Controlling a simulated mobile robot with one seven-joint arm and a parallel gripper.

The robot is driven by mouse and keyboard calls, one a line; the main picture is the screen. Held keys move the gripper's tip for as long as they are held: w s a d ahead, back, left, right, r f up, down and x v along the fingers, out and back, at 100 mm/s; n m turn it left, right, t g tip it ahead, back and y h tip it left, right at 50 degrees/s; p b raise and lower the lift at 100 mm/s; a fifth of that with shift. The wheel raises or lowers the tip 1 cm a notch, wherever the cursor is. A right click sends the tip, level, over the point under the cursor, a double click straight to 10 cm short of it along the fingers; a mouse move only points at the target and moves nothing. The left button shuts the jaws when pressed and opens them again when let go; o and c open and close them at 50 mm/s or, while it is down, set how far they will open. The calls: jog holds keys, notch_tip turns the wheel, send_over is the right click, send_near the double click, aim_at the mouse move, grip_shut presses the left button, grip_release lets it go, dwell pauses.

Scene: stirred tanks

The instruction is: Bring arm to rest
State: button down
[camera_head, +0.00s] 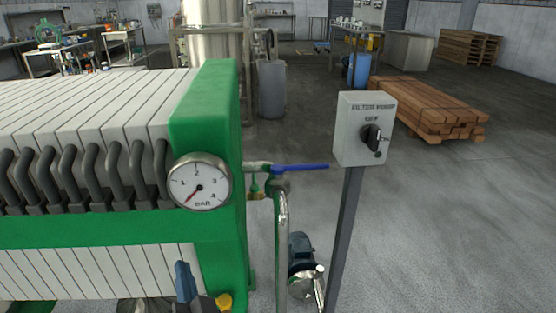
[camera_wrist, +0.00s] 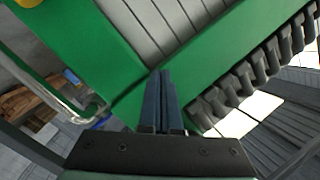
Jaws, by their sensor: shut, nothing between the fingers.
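My gripper (camera_wrist: 166,76) shows in the wrist view with its two dark blue fingers together and nothing between them. It points at the green frame and pale plates of the filter press (camera_wrist: 110,50). In the head view a blue fingertip of my gripper (camera_head: 183,268) shows at the bottom, in front of the lower pale plates of the filter press (camera_head: 215,120). The rest of my arm is mostly below the picture. I cannot tell whether the fingers touch the press.
A pressure gauge (camera_head: 202,182) sits on the press. A pipe with a blue valve lever (camera_head: 300,167) stands right of it, beside a switch box (camera_head: 364,130) on a post (camera_head: 344,230). A pump (camera_head: 302,260) stands below. Timber (camera_head: 428,108) lies behind; floor at right is clear.

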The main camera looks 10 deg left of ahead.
jog(key=w+d+r+n+t+h, duration=0.15)
jog(key=d+r+h, duration=0.35)
jog(key=d+r, duration=0.55)
jog(key=w+d+r+t+h, duration=0.25)
jog(key=d+r+h, duration=0.25)
jog(key=d+r, duration=0.6)
jog(key=s+d+r+t, duration=0.1)
jog(key=s+r+t, duration=0.5)
jog(key=r, duration=0.6)
jog(key=s+r+t, duration=0.3)
jog(key=s+r, duration=0.4)
jog(key=r, duration=0.6)
notch_tip(320, 180, up, 27)
jog(key=p, duration=2.8)
jog(key=shift+w, duration=0.45)
